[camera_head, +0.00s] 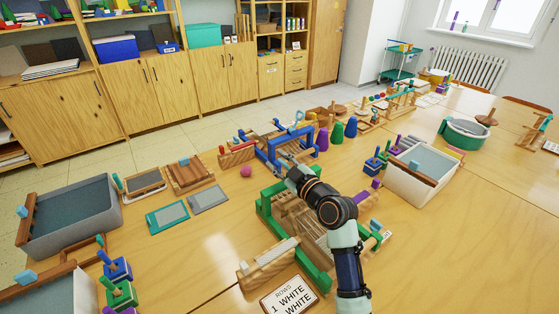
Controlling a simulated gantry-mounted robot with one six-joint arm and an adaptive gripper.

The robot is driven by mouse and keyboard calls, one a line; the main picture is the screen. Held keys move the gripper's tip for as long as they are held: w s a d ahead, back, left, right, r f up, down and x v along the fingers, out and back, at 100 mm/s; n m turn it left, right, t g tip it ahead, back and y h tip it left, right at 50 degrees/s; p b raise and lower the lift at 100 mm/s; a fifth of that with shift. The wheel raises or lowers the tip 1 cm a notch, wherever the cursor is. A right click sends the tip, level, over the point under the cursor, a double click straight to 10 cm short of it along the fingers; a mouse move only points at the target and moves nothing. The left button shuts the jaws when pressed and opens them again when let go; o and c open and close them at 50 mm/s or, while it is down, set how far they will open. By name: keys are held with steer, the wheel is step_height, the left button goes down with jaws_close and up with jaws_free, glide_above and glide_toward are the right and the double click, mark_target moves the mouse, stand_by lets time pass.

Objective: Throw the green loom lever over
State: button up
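The green loom (268,222) stands on the table near the middle of the view, with a green frame and pale wooden slats. My arm crosses over its right side and hides part of it. I cannot clearly make out its lever; it may be behind my arm. My gripper (283,165) is at the far edge of the green loom, between it and the blue loom (273,153). The gripper is small and partly hidden by my wrist, so I cannot tell whether its fingers are open or touching anything.
A card (288,298) reading "ROWS 1 WHITE WHITE" and a wooden block rack (268,264) lie in front. A grey tub (68,212) stands left, a white tub (424,172) right. Purple and green cones (337,133) stand behind.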

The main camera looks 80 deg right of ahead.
steer(key=shift+r, duration=0.2)
step_height(320, 180, up, 10)
stand_by(0.4)
stand_by(0.4)
steer(key=w+a+f+y+p, duration=0.1)
steer(key=w+a+y+p, duration=0.1)
steer(key=w+a, duration=0.55)
steer(key=w+a+f+n+t+y+p, duration=0.15)
steer(key=w+a, duration=0.25)
steer(key=a, duration=0.6)
steer(key=w+a+y+p, duration=0.3)
steer(key=w+a, duration=0.2)
steer(key=a, duration=0.4)
steer(key=s+a+g+y+p, duration=0.1)
steer(key=s+a+y+p, duration=0.15)
steer(key=a, duration=1.35)
steer(key=s+a+g+y+p, duration=0.1)
steer(key=s+a+y+p, duration=0.2)
steer(key=a, duration=1.2)
step_height(320, 180, up, 37)
steer(key=p, duration=3.8)
steer(key=shift+a+p, duration=0.25)
steer(key=shift+p, duration=0.15)
